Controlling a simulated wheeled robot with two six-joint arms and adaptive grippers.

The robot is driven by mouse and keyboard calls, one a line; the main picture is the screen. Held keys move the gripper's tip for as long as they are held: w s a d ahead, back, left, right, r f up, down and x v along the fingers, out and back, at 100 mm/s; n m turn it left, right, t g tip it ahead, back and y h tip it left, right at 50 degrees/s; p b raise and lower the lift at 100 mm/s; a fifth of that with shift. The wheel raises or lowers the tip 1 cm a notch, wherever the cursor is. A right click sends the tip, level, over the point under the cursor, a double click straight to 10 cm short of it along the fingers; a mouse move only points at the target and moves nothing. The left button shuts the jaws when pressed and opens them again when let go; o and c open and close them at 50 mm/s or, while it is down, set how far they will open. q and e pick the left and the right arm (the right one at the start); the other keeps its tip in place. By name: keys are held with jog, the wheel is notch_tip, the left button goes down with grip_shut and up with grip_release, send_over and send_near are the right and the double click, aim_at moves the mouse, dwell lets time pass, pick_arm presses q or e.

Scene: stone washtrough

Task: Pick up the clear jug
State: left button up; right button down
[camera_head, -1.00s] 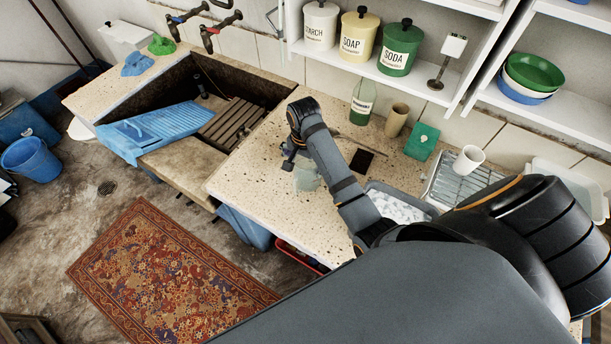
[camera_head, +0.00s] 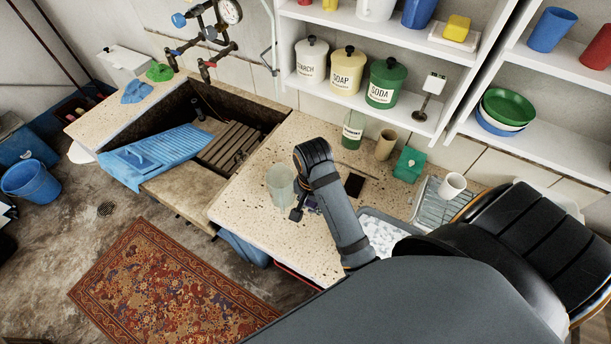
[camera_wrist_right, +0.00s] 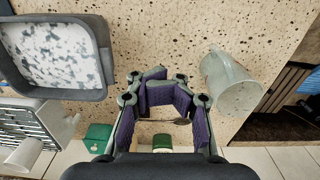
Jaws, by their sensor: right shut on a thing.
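The clear jug (camera_head: 281,186) looks upright by the counter's front part in the head view, left of my right gripper (camera_head: 302,212). In the right wrist view the jug (camera_wrist_right: 232,85) is just right of the fingers and outside the jaws. My right gripper (camera_wrist_right: 170,92) points down at the counter, with its purple pads bent in close together. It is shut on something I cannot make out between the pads. Whether the jug touches the outer side of a finger is unclear. My left gripper is not in view.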

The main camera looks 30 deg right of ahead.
jog(key=s, duration=0.1)
jog(key=s+r, duration=0.1)
jog(key=s, duration=0.1)
jog(key=shift+s+a+r, duration=0.25)
jog(key=shift+a, duration=0.15)
jog(key=c, duration=1.6)
grip_release()
jog(key=shift+w+d+f, duration=0.1)
jog(key=shift+w+d, duration=0.05)
jog(key=shift+w, duration=0.05)
jog(key=shift+c, duration=0.2)
jog(key=o, duration=1.2)
jog(key=shift+s+a, duration=0.25)
jog(key=shift+s, duration=0.05)
jog(key=shift+o, duration=0.3)
